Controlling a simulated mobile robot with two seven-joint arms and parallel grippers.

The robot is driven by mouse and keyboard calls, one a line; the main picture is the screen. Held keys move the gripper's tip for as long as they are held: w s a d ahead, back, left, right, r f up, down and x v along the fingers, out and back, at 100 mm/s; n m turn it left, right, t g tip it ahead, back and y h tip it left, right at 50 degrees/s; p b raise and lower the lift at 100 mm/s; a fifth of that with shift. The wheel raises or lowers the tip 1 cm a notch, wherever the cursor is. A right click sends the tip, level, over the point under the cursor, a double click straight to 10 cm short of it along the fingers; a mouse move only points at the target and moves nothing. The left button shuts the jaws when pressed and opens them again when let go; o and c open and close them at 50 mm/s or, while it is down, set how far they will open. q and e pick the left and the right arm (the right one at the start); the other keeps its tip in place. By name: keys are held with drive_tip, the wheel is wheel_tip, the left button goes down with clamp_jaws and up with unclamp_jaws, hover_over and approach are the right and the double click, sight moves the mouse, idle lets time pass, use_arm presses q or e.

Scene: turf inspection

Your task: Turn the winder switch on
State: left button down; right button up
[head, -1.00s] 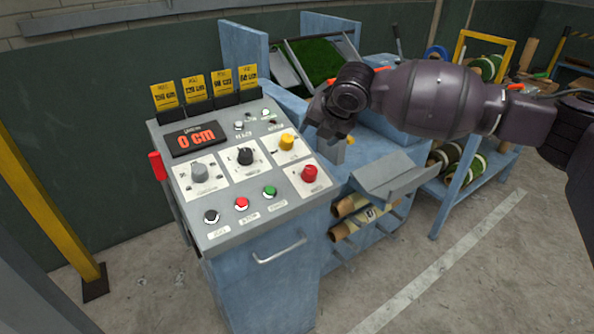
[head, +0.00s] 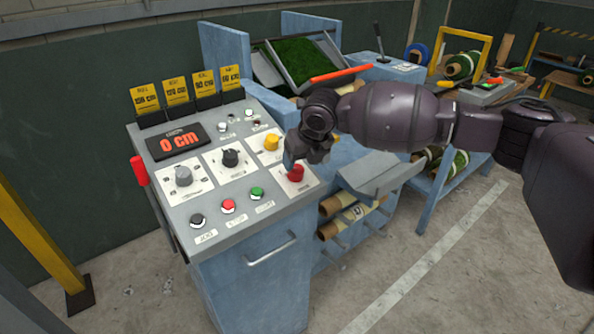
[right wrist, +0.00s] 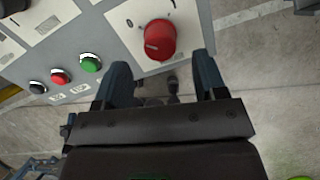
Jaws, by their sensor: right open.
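The grey sloped control panel (head: 214,222) holds several knobs and buttons; its labels are too small to tell which one is the winder switch. A red rotary knob (head: 295,173) sits on a white plate at its right edge. The knob also shows large in the right wrist view (right wrist: 160,39), with a pale mark on its face. My right gripper (head: 293,160) is beside and above the red knob. In the right wrist view its two fingers (right wrist: 163,78) are apart and empty, with the knob just beyond the gap between them. My left gripper is not in view.
Yellow (head: 271,142), black (head: 230,158) and grey (head: 183,176) knobs stand left of the red one. Black (head: 197,220), red (head: 228,206) and green (head: 257,193) buttons line the front. A display (head: 179,142) reads 0 cm. A grey tray (head: 380,178) stands right.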

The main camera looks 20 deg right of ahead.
sight(298, 169)
drive_tip(key=x, duration=0.3)
drive_tip(key=shift+w+f, duration=0.1)
drive_tip(key=shift+f, duration=0.25)
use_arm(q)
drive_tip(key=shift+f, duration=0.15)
use_arm(e)
drive_tip(key=shift+w+f, duration=0.25)
drive_tip(key=shift+f, duration=0.2)
drive_tip(key=shift+c, duration=0.3)
